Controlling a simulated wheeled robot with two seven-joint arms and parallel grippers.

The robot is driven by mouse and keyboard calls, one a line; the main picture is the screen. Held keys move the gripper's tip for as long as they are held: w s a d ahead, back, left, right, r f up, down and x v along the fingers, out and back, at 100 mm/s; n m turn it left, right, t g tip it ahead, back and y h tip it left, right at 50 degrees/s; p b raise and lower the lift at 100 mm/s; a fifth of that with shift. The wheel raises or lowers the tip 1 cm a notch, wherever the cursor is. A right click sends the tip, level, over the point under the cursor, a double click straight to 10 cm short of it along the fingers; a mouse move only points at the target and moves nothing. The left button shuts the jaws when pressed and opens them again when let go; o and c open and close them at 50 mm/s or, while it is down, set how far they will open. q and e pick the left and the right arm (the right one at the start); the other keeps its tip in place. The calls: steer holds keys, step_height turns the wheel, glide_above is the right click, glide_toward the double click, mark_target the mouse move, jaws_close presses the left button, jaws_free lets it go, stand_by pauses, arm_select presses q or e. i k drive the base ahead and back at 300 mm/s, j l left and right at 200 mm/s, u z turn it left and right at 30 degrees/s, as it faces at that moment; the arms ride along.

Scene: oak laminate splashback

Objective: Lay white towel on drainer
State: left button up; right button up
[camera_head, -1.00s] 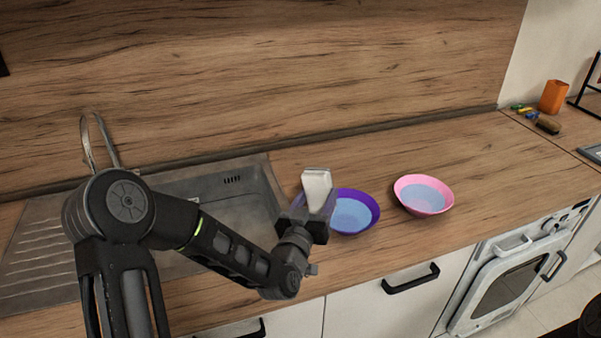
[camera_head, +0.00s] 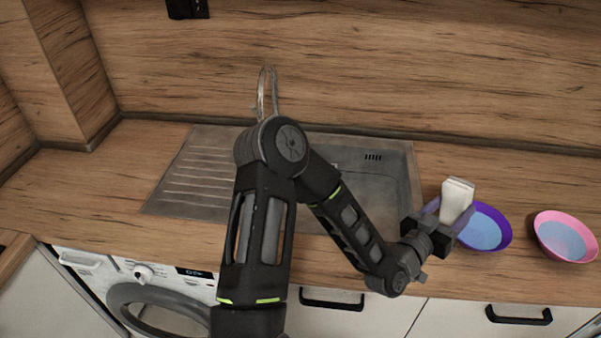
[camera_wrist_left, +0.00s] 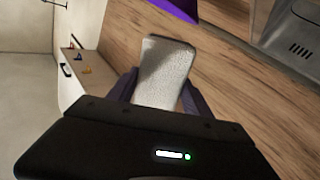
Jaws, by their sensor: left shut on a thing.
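The white towel (camera_head: 457,200) is a small folded block, held upright in my left gripper (camera_head: 448,212), in front of the purple bowl. In the left wrist view the towel (camera_wrist_left: 163,72) sits between the two fingers of my left gripper (camera_wrist_left: 160,92), which is shut on it. The drainer (camera_head: 192,181) is the ridged metal area at the left of the sink, left of my left arm and well away from the towel. My arm hides part of the sink. My right gripper is not in view.
The sink basin (camera_head: 385,190) and tap (camera_head: 267,92) lie between the drainer and the towel. A purple bowl (camera_head: 484,229) and a pink bowl (camera_head: 566,238) stand on the counter at the right. The counter (camera_head: 85,190) left of the drainer is clear. A washing machine (camera_head: 140,290) is below.

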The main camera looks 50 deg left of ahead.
mark_target(200, 193)
steer(key=k+j+z, duration=0.1)
steer(key=k+j, duration=0.25)
steer(key=k+j+z, duration=0.1)
steer(key=k+j, duration=0.2)
steer(key=k, duration=0.25)
steer(key=k+j, duration=0.25)
steer(key=k, duration=0.2)
steer(key=k+j+z, duration=0.15)
steer(key=k, duration=0.35)
steer(key=j, duration=0.1)
